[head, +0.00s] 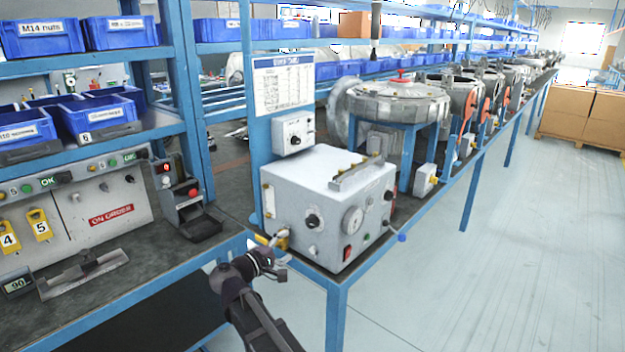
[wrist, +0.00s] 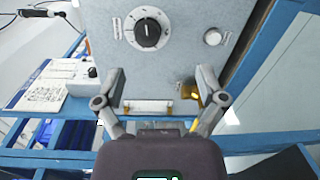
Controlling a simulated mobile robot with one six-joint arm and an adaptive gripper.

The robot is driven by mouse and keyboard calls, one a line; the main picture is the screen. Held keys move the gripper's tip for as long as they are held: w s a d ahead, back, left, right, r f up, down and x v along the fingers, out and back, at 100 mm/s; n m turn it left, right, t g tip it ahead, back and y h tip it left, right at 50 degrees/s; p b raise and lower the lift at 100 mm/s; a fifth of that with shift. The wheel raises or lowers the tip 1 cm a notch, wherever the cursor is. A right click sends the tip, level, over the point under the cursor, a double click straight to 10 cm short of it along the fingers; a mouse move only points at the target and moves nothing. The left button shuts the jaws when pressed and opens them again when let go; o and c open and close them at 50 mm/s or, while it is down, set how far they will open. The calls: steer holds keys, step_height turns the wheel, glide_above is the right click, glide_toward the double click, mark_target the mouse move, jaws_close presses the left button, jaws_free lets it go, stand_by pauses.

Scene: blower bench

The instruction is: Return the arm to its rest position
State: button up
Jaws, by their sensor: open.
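My arm reaches up from the bottom of the head view, and my gripper (head: 278,254) is near the lower front left of the white control box (head: 320,178). In the wrist view my gripper (wrist: 160,84) is open, its two fingers spread apart with nothing between them. The box's front panel (wrist: 180,65) fills the middle of that view, with a black knob (wrist: 147,33) and a pale round button (wrist: 213,37) beyond the fingertips. I cannot tell whether a fingertip touches the panel.
A blue bench frame (head: 336,315) stands under the box. A left bench holds a small dark device with a red button (head: 187,192), a panel and blue bins (head: 98,116). Blower housings (head: 398,104) line the bench behind.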

steer(key=s+d+f+m+g+y, duration=0.35)
steer(key=d+f+g, duration=0.3)
steer(key=d, duration=0.55)
steer(key=s+d+f+m+g+y, duration=0.2)
steer(key=s+d+f+m+g, duration=0.45)
steer(key=d, duration=0.65)
steer(key=s+d+f+m+y, duration=0.2)
steer(key=s+d+f+y, duration=0.2)
steer(key=s+f+y, duration=0.15)
step_height(320, 180, up, 18)
steer(key=p, duration=1.7)
steer(key=shift+s, duration=0.3)
steer(key=shift+c, duration=0.3)
